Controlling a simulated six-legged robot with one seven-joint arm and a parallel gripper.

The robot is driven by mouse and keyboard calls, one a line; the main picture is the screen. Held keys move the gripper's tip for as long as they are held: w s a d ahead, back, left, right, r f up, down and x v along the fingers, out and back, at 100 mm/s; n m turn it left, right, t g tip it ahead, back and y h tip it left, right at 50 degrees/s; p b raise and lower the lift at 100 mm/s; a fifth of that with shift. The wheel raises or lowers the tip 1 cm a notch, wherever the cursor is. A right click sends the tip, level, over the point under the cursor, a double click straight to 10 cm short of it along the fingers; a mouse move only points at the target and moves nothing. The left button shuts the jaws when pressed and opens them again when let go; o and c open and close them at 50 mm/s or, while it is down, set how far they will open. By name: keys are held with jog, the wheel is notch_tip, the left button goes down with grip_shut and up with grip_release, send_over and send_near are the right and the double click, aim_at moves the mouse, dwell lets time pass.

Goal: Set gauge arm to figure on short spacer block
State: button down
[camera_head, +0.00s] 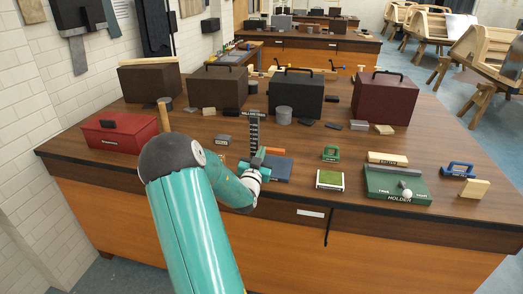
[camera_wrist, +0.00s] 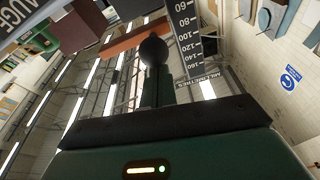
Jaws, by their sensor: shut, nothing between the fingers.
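The gauge's upright dark scale (camera_head: 254,130), headed with a millimetres label, stands on a blue-grey base (camera_head: 278,174). An orange bar (camera_head: 273,150) shows beside it. My gripper (camera_head: 258,159) is shut and empty, close in front of the scale's lower part; I cannot tell whether it touches. The pointer's reading is unclear. I cannot tell which small block is the short spacer.
A green holder tray (camera_head: 385,190), a green-topped block (camera_head: 330,181) and blue-handled piece (camera_head: 458,169) lie at right. A red box (camera_head: 118,130) is at left. Several dark cases, including a maroon one (camera_head: 384,98), line the bench's back.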

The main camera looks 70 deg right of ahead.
jog(key=shift+f, duration=0.5)
jog(key=shift+w+r, duration=0.1)
